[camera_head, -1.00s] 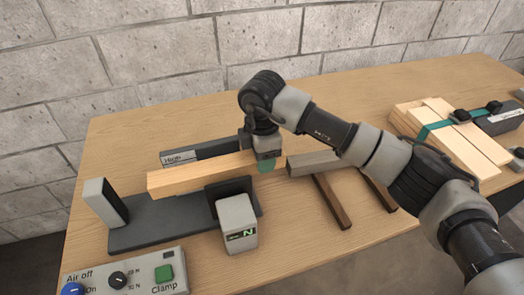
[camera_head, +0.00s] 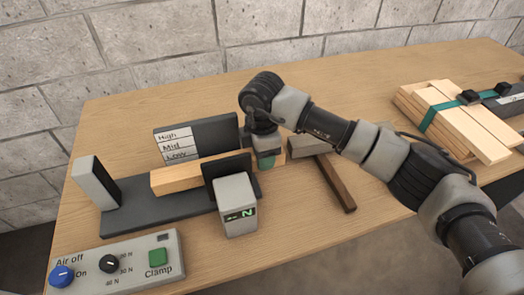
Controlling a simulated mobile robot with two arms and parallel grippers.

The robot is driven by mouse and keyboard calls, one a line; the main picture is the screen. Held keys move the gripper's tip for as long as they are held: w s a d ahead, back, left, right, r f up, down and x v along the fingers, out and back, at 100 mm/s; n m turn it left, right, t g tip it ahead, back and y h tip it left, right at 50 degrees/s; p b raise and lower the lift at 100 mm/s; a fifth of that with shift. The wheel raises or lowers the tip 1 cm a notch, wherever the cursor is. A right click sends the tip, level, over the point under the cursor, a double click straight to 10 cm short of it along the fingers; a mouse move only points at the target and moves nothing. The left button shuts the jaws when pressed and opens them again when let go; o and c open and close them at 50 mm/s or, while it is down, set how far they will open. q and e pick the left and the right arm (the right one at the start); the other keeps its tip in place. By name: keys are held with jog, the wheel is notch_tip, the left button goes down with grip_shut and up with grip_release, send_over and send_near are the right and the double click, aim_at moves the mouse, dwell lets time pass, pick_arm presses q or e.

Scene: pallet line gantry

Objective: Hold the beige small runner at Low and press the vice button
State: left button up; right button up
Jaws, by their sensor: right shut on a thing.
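The beige runner (camera_head: 180,180), a long wooden bar, lies level across the vice. My right gripper (camera_head: 266,160) is shut on its right end. The vice has a dark base (camera_head: 150,210), a grey left jaw (camera_head: 95,183) and a grey front block (camera_head: 236,207) with an "N" display. The block hides part of the runner. Behind it stands a dark board (camera_head: 214,133) with a label reading High, Mid, Low (camera_head: 174,143). The runner's top edge shows just below the Low line. The green Clamp button (camera_head: 157,257) is on the control panel (camera_head: 128,272) in front. My left gripper is out of view.
The panel also has a blue air knob (camera_head: 61,276) and a black dial (camera_head: 109,263). Strapped wooden slats (camera_head: 450,118) lie at the right. A block wall runs behind the table.

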jog(key=shift+r, duration=0.1)
jog(key=shift+r+p, duration=2.75)
jog(key=shift+r, duration=1.35)
notch_tip(320, 180, up, 6)
jog(key=p, duration=0.3)
jog(key=shift+f, duration=0.1)
